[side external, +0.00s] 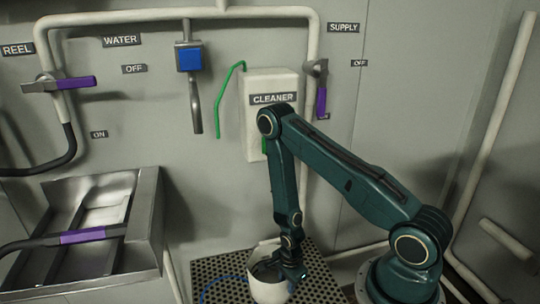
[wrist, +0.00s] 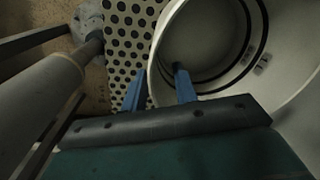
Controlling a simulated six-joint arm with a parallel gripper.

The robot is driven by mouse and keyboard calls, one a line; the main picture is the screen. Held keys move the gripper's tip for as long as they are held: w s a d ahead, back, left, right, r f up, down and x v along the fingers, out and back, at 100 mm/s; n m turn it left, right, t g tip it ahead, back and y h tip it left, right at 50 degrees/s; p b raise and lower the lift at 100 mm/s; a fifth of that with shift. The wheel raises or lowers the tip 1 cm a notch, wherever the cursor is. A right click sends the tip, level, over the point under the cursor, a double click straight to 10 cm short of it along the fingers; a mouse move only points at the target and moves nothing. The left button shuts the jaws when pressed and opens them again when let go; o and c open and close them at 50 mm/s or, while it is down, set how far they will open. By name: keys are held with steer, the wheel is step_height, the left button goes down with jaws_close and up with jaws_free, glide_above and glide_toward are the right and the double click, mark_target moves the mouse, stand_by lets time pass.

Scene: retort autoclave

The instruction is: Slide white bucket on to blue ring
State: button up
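The white bucket (side external: 264,289) stands upright on the perforated plate at the bottom of the side view. It is open at the top, and its wide mouth fills the right of the wrist view (wrist: 285,70). My gripper (wrist: 158,70) is at the bucket's rim with its two blue fingers apart. One finger is inside the bucket and the other outside, with the wall between them and gaps showing. The side view shows my gripper (side external: 297,277) at the bucket's right. Part of the blue ring (side external: 222,278) shows as a thin arc left of the bucket; the rest is hidden or cut off.
The perforated plate (side external: 318,262) lies under the bucket. A metal sink (side external: 148,215) stands at left. A pale pipe (wrist: 40,95) runs along the left of the wrist view. The cleaner box (side external: 272,125) and valve handles are on the back wall.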

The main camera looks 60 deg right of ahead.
mark_target(286, 293)
steer(key=shift+f, duration=1.55)
jaws_close()
